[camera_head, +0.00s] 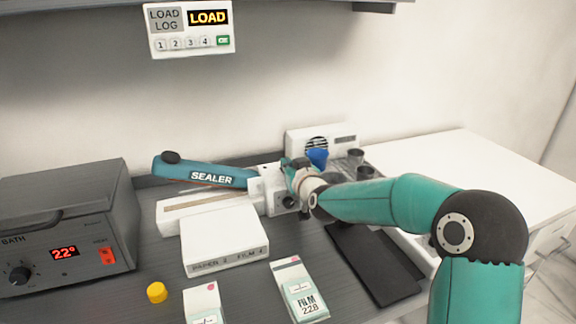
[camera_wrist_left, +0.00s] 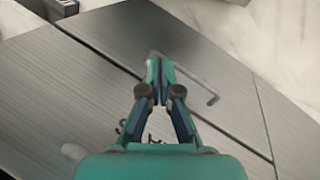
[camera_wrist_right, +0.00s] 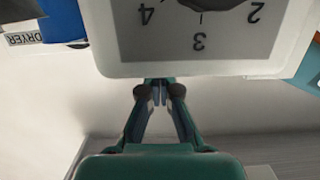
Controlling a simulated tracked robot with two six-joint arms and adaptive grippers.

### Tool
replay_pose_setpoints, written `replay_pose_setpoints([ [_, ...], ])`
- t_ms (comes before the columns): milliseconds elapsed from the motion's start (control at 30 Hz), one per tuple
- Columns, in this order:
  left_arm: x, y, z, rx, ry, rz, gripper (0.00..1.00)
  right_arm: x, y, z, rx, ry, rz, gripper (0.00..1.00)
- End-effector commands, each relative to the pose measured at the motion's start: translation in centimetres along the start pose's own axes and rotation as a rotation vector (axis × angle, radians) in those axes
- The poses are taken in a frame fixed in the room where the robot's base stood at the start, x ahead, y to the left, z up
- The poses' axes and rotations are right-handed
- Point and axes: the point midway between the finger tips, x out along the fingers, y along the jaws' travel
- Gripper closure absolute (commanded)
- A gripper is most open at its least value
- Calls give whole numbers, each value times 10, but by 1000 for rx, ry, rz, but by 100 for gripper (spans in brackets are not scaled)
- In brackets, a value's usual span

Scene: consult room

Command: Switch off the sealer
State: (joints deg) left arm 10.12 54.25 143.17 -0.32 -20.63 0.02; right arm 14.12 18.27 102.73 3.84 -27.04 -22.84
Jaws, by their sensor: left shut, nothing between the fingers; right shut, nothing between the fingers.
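The sealer (camera_head: 210,177) has a teal lever with its name on it, raised above a long white base (camera_head: 185,208) on the bench. In the right wrist view a white panel (camera_wrist_right: 120,40) carries a dark dial (camera_wrist_right: 210,5) with upside-down numbers 2, 3 and 4. My right gripper (camera_head: 288,168) is at the sealer's right end, partly hidden by its own wrist. In its wrist view this gripper (camera_wrist_right: 160,90) is shut and empty, its tips at the panel's lower edge; I cannot tell whether they touch. My left gripper (camera_wrist_left: 153,70) is shut and empty, outside the head view.
A bath unit (camera_head: 65,230) reading 22° stands at left. A white box (camera_head: 222,240), a yellow cap (camera_head: 157,292) and film packets (camera_head: 298,290) lie in front. A dryer (camera_head: 320,140) and blue funnel (camera_head: 318,157) stand behind my right arm. A LOAD sign (camera_head: 190,28) hangs above.

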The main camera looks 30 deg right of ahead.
Motion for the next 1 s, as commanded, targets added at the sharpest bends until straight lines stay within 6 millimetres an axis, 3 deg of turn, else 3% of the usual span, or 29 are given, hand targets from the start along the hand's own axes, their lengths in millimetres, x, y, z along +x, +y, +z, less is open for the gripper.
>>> replay_pose_setpoints([
  [200,-29,11,0,0,0,0,100,-4,1,-45,-1,3,1,100],
  [300,-14,5,0,0,0,0,100,-28,1,-37,1,3,0,100],
  [600,-10,4,0,0,0,0,100,-84,0,-50,0,3,0,100],
  [800,-10,3,0,0,0,0,100,-99,1,-53,0,1,0,100],
  [1000,-10,4,0,0,0,0,100,-101,1,-53,-1,0,0,100],
])
